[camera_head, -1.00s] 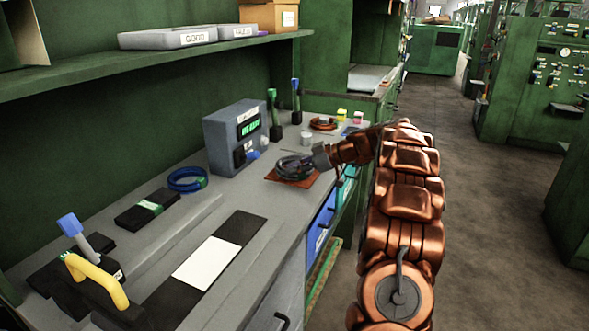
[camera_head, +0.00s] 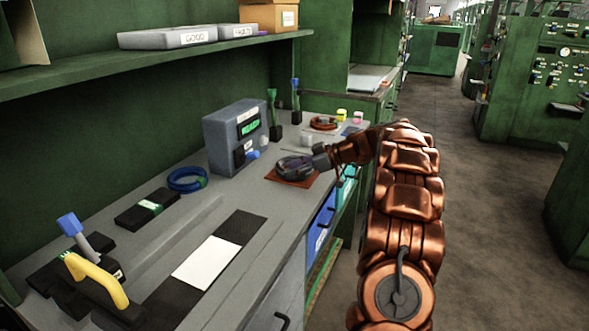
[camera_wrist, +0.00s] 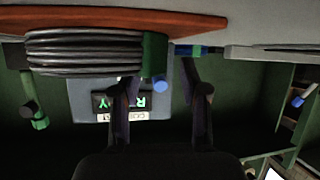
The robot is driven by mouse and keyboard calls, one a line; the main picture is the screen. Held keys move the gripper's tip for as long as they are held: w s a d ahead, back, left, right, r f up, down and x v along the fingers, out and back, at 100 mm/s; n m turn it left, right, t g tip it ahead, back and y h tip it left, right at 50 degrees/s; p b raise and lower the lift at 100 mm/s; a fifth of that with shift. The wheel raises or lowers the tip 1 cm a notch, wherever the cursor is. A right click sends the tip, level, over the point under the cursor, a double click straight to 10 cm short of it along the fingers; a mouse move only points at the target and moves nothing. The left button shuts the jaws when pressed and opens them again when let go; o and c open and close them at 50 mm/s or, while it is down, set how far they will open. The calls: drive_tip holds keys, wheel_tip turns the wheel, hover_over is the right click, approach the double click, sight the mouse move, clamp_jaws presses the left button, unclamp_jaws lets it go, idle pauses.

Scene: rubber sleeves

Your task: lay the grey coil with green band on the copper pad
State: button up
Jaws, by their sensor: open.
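The grey coil with green band (camera_head: 296,166) lies on the copper pad (camera_head: 279,178) near the bench's right edge. In the wrist view, which is upside down, the coil (camera_wrist: 85,52) spans the upper left against the pad (camera_wrist: 130,21), with its green band (camera_wrist: 154,54) at its right end. My gripper (camera_head: 316,160) is at the coil's right side in the head view. In the wrist view my gripper (camera_wrist: 160,78) has its two fingers apart, with the band end near the gap. Whether a finger touches the coil is hard to tell.
A grey tester box (camera_head: 235,138) with a green display stands behind the pad. A blue coil (camera_head: 187,180) lies to its left, and a reddish coil (camera_head: 323,123) lies farther back. Upright green (camera_head: 273,112) and blue (camera_head: 295,98) handles stand behind. A shelf (camera_head: 150,62) overhangs the bench.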

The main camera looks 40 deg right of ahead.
drive_tip(key=v, duration=1.2)
idle(0.4)
